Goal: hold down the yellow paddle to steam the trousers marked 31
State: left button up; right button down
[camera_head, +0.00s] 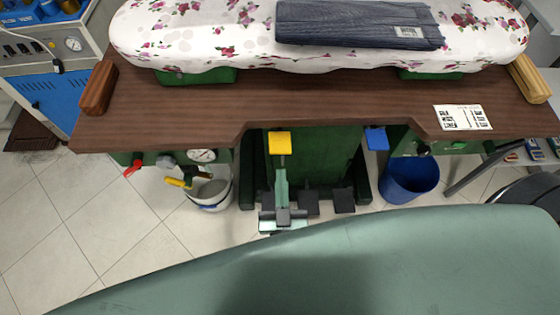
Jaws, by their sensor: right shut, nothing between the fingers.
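Folded dark blue trousers (345,25) lie on the floral ironing board (185,38). A white tag (409,32) lies on them; its number is too small to read. The yellow paddle (280,142) sticks out below the front edge of the table, near its middle. My right gripper (281,165) is shut and empty, its narrow pale-green tip just below the yellow paddle in the picture. I cannot tell whether it touches the paddle. My left gripper is not in view.
A blue paddle (376,138) sits to the right, above a blue bucket (408,182). A white bucket (212,192) stands at left below a gauge and red and yellow handles. Dark pedals (344,201) are near the floor. A printed card (462,118) lies on the brown table (330,98).

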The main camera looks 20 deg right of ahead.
jog(key=shift+v, duration=1)
jog(key=s+a+f+n+g+y, duration=0.1)
jog(key=s+f+n+g+y, duration=0.25)
jog(key=f, duration=0.95)
jog(key=s+a+f+n+g+y, duration=0.1)
jog(key=s+f+n+g+y, duration=0.3)
jog(key=f, duration=1)
jog(key=s+d+f+m+g+h, duration=0.1)
jog(key=s+d+f+g, duration=0.3)
jog(key=s+d+f, duration=0.3)
jog(key=s+d+f+m+g+h, duration=0.1)
jog(key=s+d+f+g, duration=0.4)
jog(key=s+d+f, duration=0.3)
jog(key=s, duration=0.4)
jog(key=shift+s+f, duration=0.2)
jog(key=shift+f, duration=0.15)
jog(key=shift+s+g, duration=0.1)
jog(key=shift+g, duration=0.15)
